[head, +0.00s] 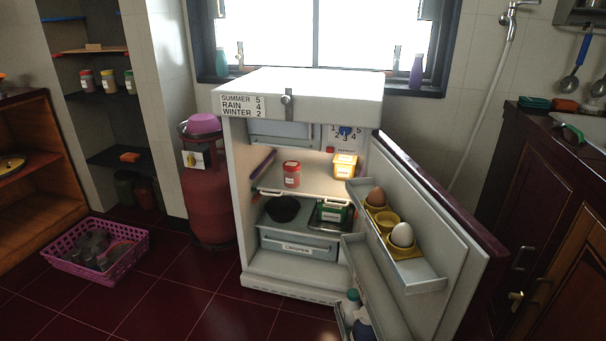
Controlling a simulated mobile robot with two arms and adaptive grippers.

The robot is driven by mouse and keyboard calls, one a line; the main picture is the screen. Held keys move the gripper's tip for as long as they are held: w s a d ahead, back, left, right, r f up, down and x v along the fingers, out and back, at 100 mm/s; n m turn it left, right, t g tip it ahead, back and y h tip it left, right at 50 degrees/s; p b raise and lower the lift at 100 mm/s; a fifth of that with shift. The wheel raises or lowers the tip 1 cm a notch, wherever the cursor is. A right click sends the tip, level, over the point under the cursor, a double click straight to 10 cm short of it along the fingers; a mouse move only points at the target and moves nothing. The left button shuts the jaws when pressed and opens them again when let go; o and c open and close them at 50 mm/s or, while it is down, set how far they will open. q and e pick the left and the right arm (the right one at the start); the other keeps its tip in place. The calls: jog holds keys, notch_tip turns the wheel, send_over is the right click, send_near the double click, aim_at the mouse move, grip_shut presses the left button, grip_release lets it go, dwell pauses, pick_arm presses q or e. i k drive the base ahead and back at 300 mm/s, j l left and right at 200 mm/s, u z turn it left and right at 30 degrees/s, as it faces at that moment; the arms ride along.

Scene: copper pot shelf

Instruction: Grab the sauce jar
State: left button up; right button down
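A small red jar (291,174) with a pale label stands upright on the upper shelf inside the open fridge (300,95); it looks like the sauce jar, though its label is too small to read. A yellow tub (346,165) stands to its right on the same level. Several other small jars (107,80) with labels stand on the wall shelf at the left. Neither of my grippers shows in the head view.
The fridge door (455,230) stands open to the right, its rack holding a brown egg (376,197) and a white egg (402,235). A dark bowl (283,208) sits below the jar. A red gas cylinder (208,200) and purple basket (62,262) stand left; the front floor is clear.

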aim_at(290, 179)
jog(key=u, duration=0.6)
jog(key=i+j, duration=0.15)
jog(key=i, duration=1.6)
jog(key=i+z, duration=0.15)
jog(key=z, duration=0.15)
jog(key=i+j+z, duration=0.25)
jog(key=k+l, duration=0.1)
